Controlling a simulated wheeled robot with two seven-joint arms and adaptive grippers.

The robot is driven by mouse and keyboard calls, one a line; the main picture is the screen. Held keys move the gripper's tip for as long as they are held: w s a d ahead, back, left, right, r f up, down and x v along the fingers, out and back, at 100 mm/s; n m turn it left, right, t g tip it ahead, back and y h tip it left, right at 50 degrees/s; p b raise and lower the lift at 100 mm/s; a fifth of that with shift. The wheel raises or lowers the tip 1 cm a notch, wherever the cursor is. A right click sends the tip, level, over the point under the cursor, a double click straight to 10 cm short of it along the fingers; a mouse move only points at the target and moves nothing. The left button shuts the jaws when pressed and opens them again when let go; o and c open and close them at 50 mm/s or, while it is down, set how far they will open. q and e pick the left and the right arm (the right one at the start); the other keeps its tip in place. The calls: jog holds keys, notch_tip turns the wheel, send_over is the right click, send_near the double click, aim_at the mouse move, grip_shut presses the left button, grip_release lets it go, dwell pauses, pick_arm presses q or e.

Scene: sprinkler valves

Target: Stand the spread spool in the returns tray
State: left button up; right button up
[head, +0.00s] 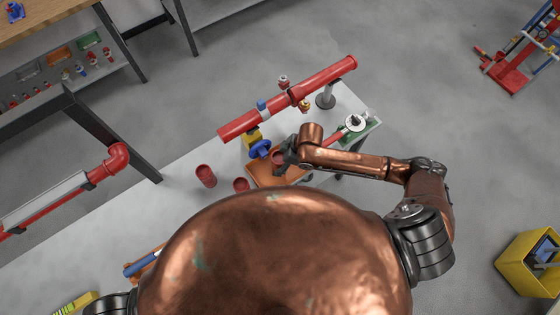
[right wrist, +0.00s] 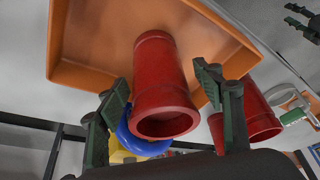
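A red flanged spool (right wrist: 158,85) stands in the orange returns tray (right wrist: 90,60). In the right wrist view its far end meets the tray floor and its open end faces the camera. My right gripper (right wrist: 165,85) is open, its fingers on either side of the spool with gaps showing. In the head view the right gripper (head: 285,157) is over the tray (head: 265,180), partly hiding the spool (head: 277,158). A second red spool (right wrist: 248,112) is by the tray's edge in the right wrist view. My left gripper (right wrist: 303,22) appears small at the upper right there, fingers apart.
Two red spools, one left (head: 206,176) and one nearer the tray (head: 241,184), stand on the pale bench. A red pipe (head: 325,80) runs above its far side. A blue handwheel (head: 259,149) is close behind the tray. Bench space left of the spools is clear.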

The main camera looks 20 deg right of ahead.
jog(key=v, duration=1.2)
jog(key=shift+p, duration=0.3)
jog(key=shift+s+r, duration=0.1)
